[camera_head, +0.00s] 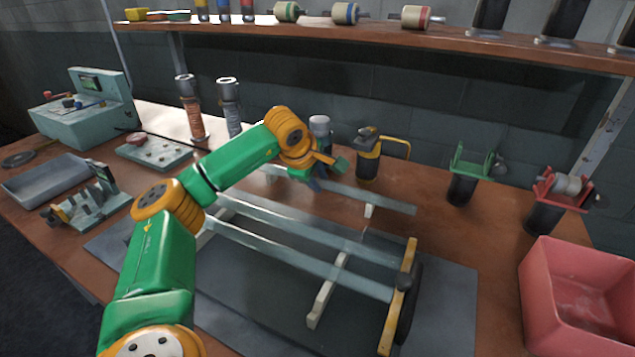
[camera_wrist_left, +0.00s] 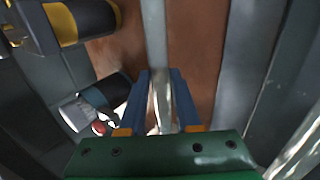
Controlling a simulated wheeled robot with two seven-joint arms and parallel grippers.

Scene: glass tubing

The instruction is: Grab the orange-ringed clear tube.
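Several long clear tubes lie side by side on a rack: a back tube (camera_head: 385,202), a middle tube (camera_head: 300,232) and a front tube (camera_head: 285,261). I cannot make out an orange ring on any of them. My left gripper (camera_head: 316,180) points down at the back tube, near its left part. In the left wrist view, a clear tube (camera_wrist_left: 154,35) runs between the two blue fingers of my left gripper (camera_wrist_left: 160,80). The fingers flank it closely, and I cannot tell whether they press on it. My right gripper is out of view.
The rack has a yellow end bar (camera_head: 400,298) on a grey mat (camera_head: 455,300). A black-and-yellow canister (camera_head: 368,163) and a white-topped bottle (camera_head: 320,128) stand close behind the left gripper. A pink bin (camera_head: 575,290) is at right. A shelf (camera_head: 330,32) spans the back.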

